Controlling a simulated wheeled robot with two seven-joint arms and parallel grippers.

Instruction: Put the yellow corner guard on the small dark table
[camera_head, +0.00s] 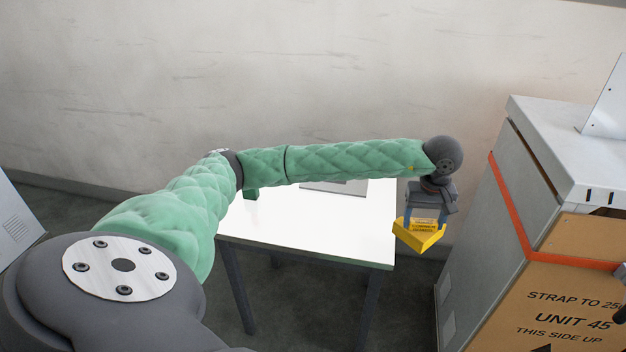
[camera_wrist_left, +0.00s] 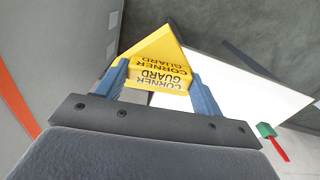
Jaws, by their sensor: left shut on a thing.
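The yellow corner guard (camera_head: 420,236), with dark lettering, hangs in the air just off the right edge of the white-topped table (camera_head: 300,238). My left gripper (camera_head: 426,214) is shut on it from above. In the left wrist view the guard (camera_wrist_left: 155,55) sits between the two blue fingers, its lettering facing the camera. The table has dark legs and a bright white top, and I see no dark tabletop. My arm hides part of its back.
A tall grey cabinet (camera_head: 530,150) with an orange strap and brown printed panel stands close to the guard's right. A grey plate (camera_head: 335,187) lies at the table's back. A green and red object (camera_wrist_left: 266,130) is on the tabletop. The table's front is clear.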

